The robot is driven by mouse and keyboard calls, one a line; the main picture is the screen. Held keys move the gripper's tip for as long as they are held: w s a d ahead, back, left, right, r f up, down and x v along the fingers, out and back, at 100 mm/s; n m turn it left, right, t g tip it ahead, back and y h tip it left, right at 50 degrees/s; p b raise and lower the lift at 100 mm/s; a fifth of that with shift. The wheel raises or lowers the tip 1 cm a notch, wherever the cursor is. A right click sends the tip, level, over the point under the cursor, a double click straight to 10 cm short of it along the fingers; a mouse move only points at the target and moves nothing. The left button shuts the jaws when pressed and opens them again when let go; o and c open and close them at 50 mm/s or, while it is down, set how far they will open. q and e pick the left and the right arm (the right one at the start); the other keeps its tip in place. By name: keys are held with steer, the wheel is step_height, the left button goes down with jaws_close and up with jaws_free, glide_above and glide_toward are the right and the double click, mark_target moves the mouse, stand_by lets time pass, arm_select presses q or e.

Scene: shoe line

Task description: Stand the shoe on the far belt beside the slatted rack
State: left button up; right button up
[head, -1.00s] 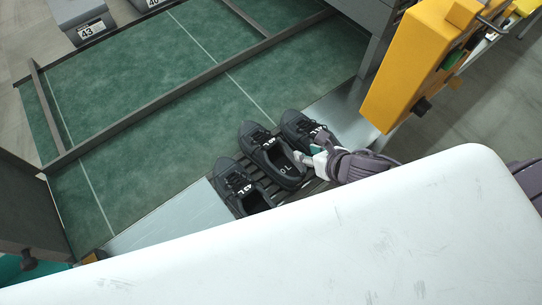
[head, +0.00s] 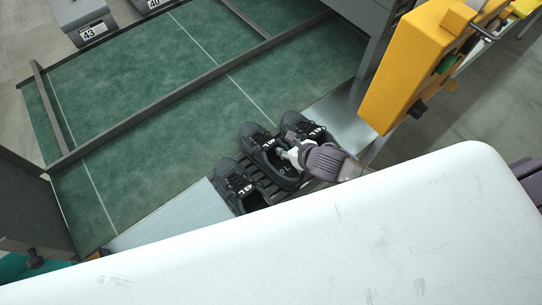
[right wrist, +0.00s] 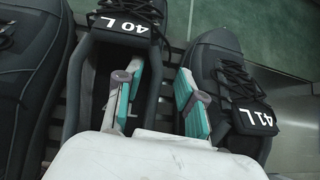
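Three black shoes stand side by side on a dark slatted rack (head: 263,186): a left shoe (head: 234,181), a middle shoe (head: 259,144) and a right shoe (head: 300,124). In the right wrist view the middle shoe (right wrist: 121,22) has a "40 L" tag and the right shoe (right wrist: 216,68) a "41 L" tag. My right gripper (head: 287,154) is open and low over the middle shoe. Its fingers (right wrist: 157,98) straddle that shoe's right wall, one in the opening, the other beside the 41 L shoe. Contact is unclear. The green far belt (head: 165,135) lies beyond the rack. My left gripper is not in view.
Dark rails (head: 150,119) divide the green belt, which has thin pale lines and is clear of shoes. Bare metal plates flank the rack, left (head: 170,216) and right (head: 350,120). A yellow machine housing (head: 412,70) stands at right. Grey numbered boxes (head: 80,15) stand behind.

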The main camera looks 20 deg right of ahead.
mark_target(269, 151)
steer(key=shift+x, duration=1.2)
steer(key=shift+a, duration=0.1)
jaws_close()
